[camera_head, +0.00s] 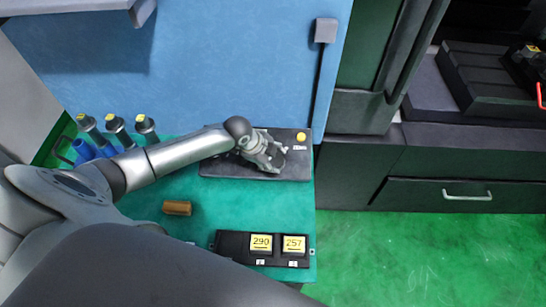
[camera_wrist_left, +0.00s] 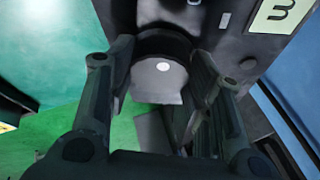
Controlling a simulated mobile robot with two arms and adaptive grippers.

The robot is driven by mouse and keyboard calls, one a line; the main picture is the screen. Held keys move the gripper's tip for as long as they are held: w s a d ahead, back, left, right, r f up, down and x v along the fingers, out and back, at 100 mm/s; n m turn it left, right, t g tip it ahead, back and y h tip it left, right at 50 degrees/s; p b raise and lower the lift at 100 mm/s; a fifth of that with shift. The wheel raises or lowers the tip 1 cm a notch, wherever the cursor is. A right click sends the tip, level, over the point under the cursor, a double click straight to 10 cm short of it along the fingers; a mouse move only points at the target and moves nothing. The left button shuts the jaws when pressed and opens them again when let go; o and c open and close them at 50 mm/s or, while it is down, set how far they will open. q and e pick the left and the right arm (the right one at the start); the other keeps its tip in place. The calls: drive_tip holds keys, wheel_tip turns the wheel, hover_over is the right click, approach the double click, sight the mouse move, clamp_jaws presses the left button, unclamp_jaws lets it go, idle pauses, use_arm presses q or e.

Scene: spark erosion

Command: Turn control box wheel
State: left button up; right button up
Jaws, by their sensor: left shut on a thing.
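The control box (camera_head: 222,167) is a flat black box on the green table, with a yellow button (camera_head: 301,136) at its right end. It also shows in the left wrist view (camera_wrist_left: 232,32), with a pale label at the upper right. My left gripper (camera_head: 270,156) is over the middle of the box and mostly covers the wheel. In the left wrist view, its fingers (camera_wrist_left: 163,58) are shut on the wheel (camera_wrist_left: 160,80), which looks like a round grey piece with a white dot and a black rim behind it. My right gripper is not in view.
A black panel (camera_head: 223,244) with yellow displays reading 290 and 257 lies at the table's front. A brown cylinder (camera_head: 177,208) lies left of it. Several yellow-topped grey holders (camera_head: 146,127) stand at the left. A blue wall (camera_head: 240,60) rises behind; a dark cabinet (camera_head: 440,165) stands right.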

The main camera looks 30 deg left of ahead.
use_arm(q)
drive_tip(key=n+t, duration=0.1)
drive_tip(key=n, duration=0.2)
drive_tip(key=n+t+y, duration=0.1)
drive_tip(key=n, duration=0.2)
drive_tip(key=shift+s, duration=0.15)
drive_tip(key=shift+n, duration=0.4)
drive_tip(key=o, duration=1)
drive_tip(key=shift+o, duration=0.2)
drive_tip(key=v, duration=1.2)
drive_tip(key=shift+s, duration=0.15)
drive_tip(key=shift+d+f, duration=0.1)
drive_tip(key=shift+d, duration=0.1)
